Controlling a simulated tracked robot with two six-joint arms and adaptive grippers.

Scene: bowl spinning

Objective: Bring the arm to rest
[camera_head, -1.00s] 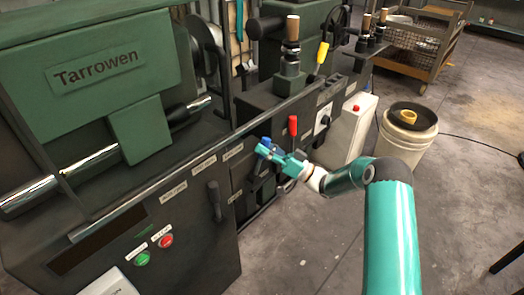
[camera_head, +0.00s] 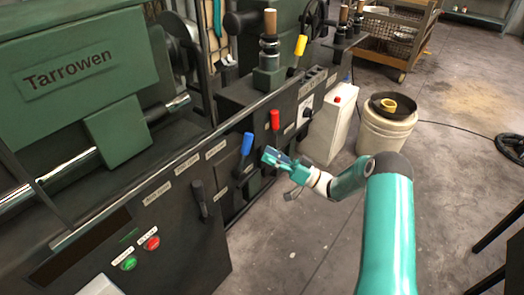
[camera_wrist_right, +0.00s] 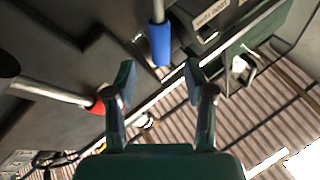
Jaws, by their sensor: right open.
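My right arm, teal, reaches in from the lower right in the head view. My right gripper (camera_head: 270,157) is open and empty in front of the lathe (camera_head: 67,70). A lever with a blue handle (camera_head: 247,143) stands just left of the gripper in the head view. In the right wrist view the blue handle (camera_wrist_right: 160,45) shows beyond the gap between the open fingers (camera_wrist_right: 159,80), apart from them. A lever with a red handle (camera_head: 275,120) is just above the gripper in the head view; the red handle also shows by the left finger in the wrist view (camera_wrist_right: 97,102). My left gripper is not in view.
A yellow-handled lever (camera_head: 300,46) stands higher on the lathe. Green (camera_head: 129,263) and red (camera_head: 152,243) buttons are on its front. A white canister (camera_head: 327,130) and a bucket (camera_head: 384,133) stand right of the gripper. Floor between lathe and arm is clear.

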